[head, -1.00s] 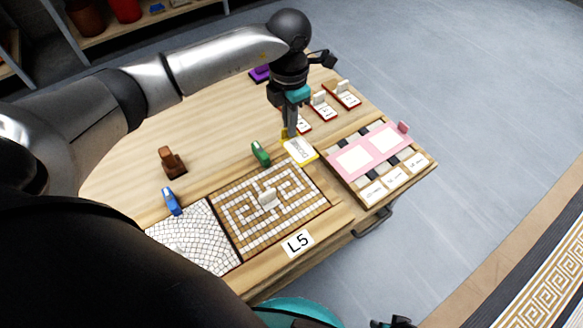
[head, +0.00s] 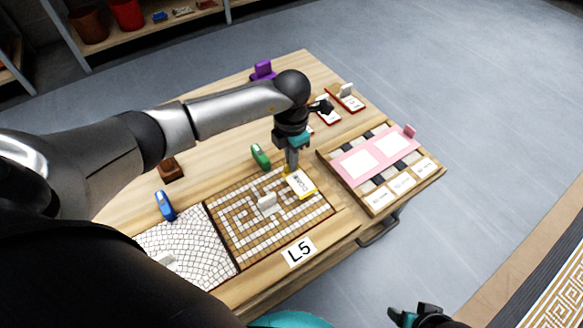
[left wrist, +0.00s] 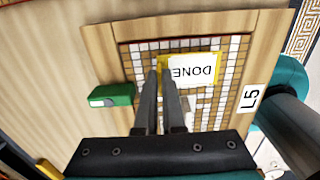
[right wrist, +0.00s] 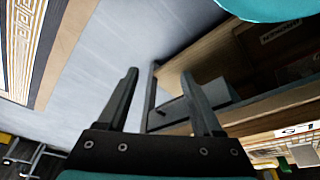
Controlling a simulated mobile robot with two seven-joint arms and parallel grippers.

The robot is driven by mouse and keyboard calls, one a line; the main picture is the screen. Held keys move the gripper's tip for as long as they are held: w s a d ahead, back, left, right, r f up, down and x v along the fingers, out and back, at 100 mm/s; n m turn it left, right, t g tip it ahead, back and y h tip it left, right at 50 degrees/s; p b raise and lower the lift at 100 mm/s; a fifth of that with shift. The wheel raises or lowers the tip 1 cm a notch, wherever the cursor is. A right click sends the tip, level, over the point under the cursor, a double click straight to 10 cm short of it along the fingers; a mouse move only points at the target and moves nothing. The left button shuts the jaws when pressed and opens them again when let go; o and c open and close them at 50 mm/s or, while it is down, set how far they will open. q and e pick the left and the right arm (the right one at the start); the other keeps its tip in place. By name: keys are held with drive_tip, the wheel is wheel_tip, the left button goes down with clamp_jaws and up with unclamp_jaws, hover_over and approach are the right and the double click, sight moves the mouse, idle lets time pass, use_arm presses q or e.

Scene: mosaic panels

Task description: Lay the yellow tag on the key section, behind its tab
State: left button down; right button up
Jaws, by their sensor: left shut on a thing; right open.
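The yellow-edged white tag (head: 301,184), marked DONE in the left wrist view (left wrist: 195,70), is gripped at its edge by my left gripper (head: 290,169). It is over the far right part of the key section (head: 240,238), a brown and white mosaic with a square spiral pattern. I cannot tell whether it touches the mosaic. The section's pale upright tab (head: 267,203) stands near its middle, left of and nearer than the tag. My right gripper (right wrist: 158,74) is open and empty, off the table's front; its hand shows at the head view's bottom edge.
A white fan-pattern mosaic (head: 190,247) adjoins on the left. A green clip (head: 260,156), blue clip (head: 165,205) and brown block (head: 171,170) stand around. A tray with a pink strip (head: 376,153) is right. The L5 label (head: 298,250) is on the front edge.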

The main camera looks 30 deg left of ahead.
use_arm(q)
drive_tip(key=shift+f+b, duration=0.5)
drive_tip(key=shift+f, duration=0.9)
use_arm(e)
drive_tip(key=shift+w+r, duration=0.15)
drive_tip(key=shift+r, duration=0.5)
drive_tip(key=shift+w+r, duration=0.15)
drive_tip(key=shift+r, duration=0.5)
use_arm(q)
drive_tip(key=shift+f, duration=0.15)
drive_tip(key=c, duration=1)
unclamp_jaws()
use_arm(e)
drive_tip(key=shift+r+t, duration=0.25)
drive_tip(key=shift+t, duration=0.05)
